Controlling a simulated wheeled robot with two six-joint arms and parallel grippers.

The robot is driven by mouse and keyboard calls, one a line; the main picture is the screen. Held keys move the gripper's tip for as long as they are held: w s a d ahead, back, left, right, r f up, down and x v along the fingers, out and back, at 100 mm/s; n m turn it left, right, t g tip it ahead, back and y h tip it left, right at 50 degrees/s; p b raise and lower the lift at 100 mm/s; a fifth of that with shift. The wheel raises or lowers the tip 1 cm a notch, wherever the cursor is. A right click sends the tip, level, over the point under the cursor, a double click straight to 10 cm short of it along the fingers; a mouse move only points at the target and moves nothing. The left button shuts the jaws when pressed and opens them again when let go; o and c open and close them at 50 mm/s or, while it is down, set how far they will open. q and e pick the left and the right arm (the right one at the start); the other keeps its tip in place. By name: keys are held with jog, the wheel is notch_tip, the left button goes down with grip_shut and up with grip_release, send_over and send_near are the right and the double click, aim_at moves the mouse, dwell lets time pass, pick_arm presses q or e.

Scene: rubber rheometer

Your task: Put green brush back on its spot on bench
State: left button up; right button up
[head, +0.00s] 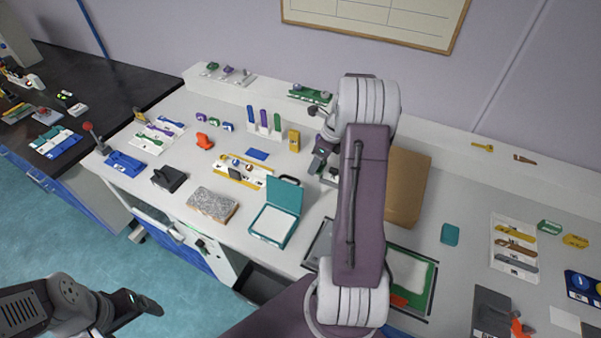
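I cannot pick out the green brush for sure. A slim green item (277,122) stands at the right end of a white holder (263,132) on the bench (330,195), beside blue and purple ones; it may be a brush. My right gripper (322,163) is over the back middle of the bench, near a yellow block; it is small and partly hidden by its arm, and I see nothing clearly held. My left gripper (143,303) is low at the left, over the floor in front of the bench, seen side-on with nothing visible in it.
A teal case (277,212), a grey stone slab (212,205) and a black box (169,179) stand on the bench's left half. My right arm hides the middle. A brown panel (407,188) and a green-edged tray (428,298) lie right of it. A drawer (262,286) is open below.

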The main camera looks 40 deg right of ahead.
jog(key=w+a+f, duration=0.2)
jog(key=w, duration=0.1)
jog(key=w+f, duration=0.1)
jog(key=w, duration=0.1)
jog(key=shift+w+a+f, duration=0.15)
jog(key=shift+a+f, duration=0.1)
jog(key=shift+a, duration=0.25)
jog(key=shift+s+f, duration=0.2)
jog(key=shift+f, duration=0.1)
jog(key=x, duration=0.3)
jog(key=shift+s+f, duration=0.15)
jog(key=shift+f, duration=0.2)
jog(key=shift+d, duration=0.25)
jog(key=shift+s, duration=0.15)
jog(key=o, duration=1.6)
jog(key=shift+f, duration=0.1)
jog(key=shift+c, duration=0.2)
jog(key=v, duration=1.2)
jog(key=shift+r+p, duration=0.2)
jog(key=shift+p, duration=0.2)
